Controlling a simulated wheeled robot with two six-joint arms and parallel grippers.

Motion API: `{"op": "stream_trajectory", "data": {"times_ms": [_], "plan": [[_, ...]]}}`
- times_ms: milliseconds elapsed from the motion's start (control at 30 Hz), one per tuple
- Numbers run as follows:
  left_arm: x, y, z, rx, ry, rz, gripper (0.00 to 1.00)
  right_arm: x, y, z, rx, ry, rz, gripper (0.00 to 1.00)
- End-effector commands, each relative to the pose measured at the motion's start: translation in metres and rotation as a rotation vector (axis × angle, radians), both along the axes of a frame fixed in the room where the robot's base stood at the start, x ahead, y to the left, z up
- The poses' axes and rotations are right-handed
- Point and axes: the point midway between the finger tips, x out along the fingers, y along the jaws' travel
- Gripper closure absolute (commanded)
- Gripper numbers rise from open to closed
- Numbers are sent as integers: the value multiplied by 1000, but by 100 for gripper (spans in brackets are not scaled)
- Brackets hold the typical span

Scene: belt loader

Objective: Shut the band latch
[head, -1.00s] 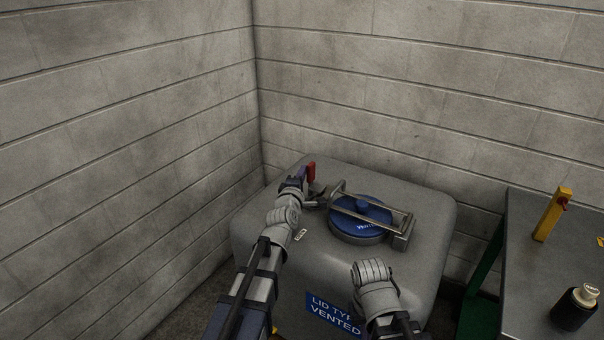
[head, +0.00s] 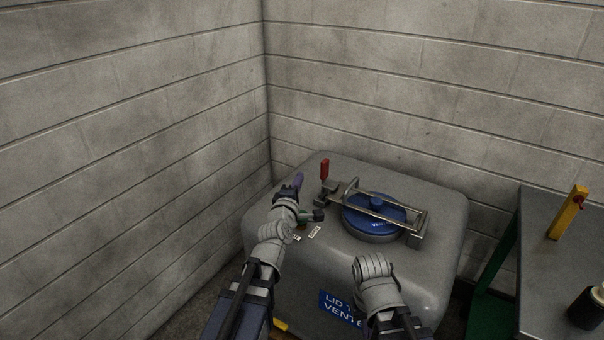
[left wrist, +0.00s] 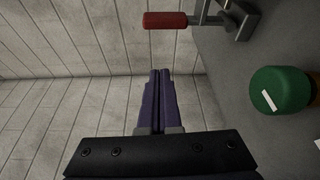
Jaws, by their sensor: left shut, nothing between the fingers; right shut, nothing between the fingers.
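The band latch has a red lever handle (head: 324,170) standing upright at the left end of a metal band (head: 400,213). The band crosses a round blue lid (head: 365,225) on top of a grey tank (head: 440,205). The red handle also shows at the top of the left wrist view (left wrist: 165,20), joined to a grey metal hinge. My left gripper (head: 298,180) is shut and empty, to the left of the handle and apart from it. Its purple fingers (left wrist: 160,73) lie together in the left wrist view. My right arm is in front of the tank; its fingers are hidden.
A green cap (left wrist: 280,92) stands on the tank near my left gripper. Block walls (head: 150,120) meet in a corner behind the tank. A grey table (head: 538,255) at right holds a yellow post (head: 567,213) and a black bottle (head: 587,308).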

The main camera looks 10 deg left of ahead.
Motion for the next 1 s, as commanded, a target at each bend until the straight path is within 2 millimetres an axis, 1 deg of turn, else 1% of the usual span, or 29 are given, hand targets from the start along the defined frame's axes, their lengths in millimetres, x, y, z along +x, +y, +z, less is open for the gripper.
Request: {"op": "stream_trajectory", "data": {"times_ms": [33,200,567,667,767,867,900,967,1000], "plan": [[-10,0,0,0,0,0,100,0,0,0,0,0,0,100],[-21,0,0,-1,0,0,100,0,0,0,0,0,0,100],[-22,1,0,0,0,0,100,0,0,0,0,0,0,100],[-22,-3,2,14,10,-10,100,0,0,5,0,0,0,100],[-25,-24,8,94,69,-75,100,0,0,24,0,0,0,100],[-34,-60,11,263,185,-206,100,0,0,57,0,0,0,100],[-41,-76,10,349,242,-272,100,0,0,71,0,0,0,100],[-55,-97,7,486,326,-378,100,0,0,92,0,0,0,100],[-66,-109,5,576,380,-451,100,0,0,106,0,0,0,100]]}}
